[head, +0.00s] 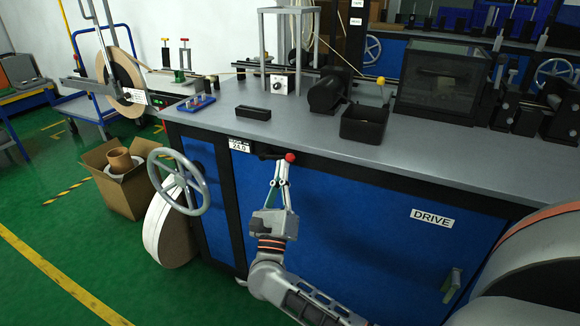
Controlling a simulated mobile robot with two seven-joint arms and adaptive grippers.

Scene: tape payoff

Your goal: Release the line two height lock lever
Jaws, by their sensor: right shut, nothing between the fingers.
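The height lock lever (270,155) is a short dark bar with a red ball knob (290,157). It sticks out roughly level under the front edge of the bench top, right of a small white label reading about 24.0 (239,146). My right gripper (282,164) comes up from below. Its fingers are shut with nothing between them, and the tips are at or just below the red knob. I cannot tell whether they touch it. A grey handwheel (178,181) is on the cabinet's left end. My left gripper is not in view.
The grey bench top (300,137) overhangs the blue cabinet front, which carries a DRIVE label (432,218). A black open bin (364,122) and a black block (253,113) stand on top. A cardboard box (122,180) stands on the floor at left.

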